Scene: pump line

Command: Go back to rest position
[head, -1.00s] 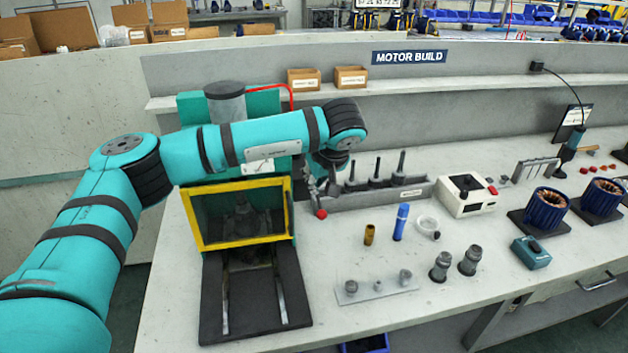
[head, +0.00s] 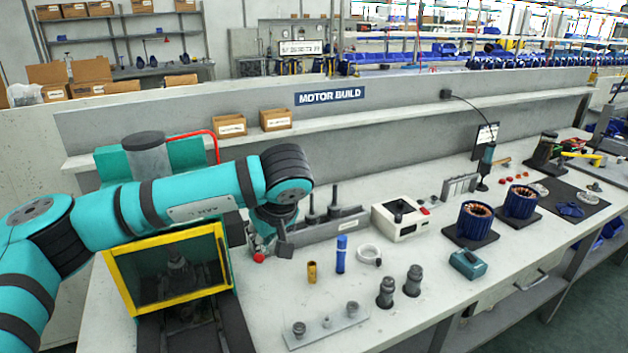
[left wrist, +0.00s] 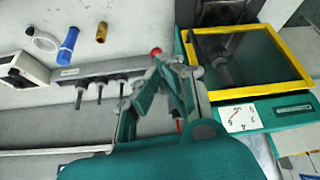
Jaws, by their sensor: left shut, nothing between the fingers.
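My left gripper (head: 262,244) is above the bench, between the yellow-framed press (head: 168,268) and the grey rack with upright pins (head: 325,226). In the left wrist view, the left gripper (left wrist: 168,68) shows its fingers shut with nothing between them. A small red knob (head: 258,257) shows just below the fingertips in the head view; it is at the fingertips in the left wrist view (left wrist: 155,51). I cannot tell whether they touch. My left arm reaches across in front of the press's upper part and hides some of it. My right gripper is not in view.
A white box device (head: 400,218) and blue motor stators (head: 475,220) are farther right.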

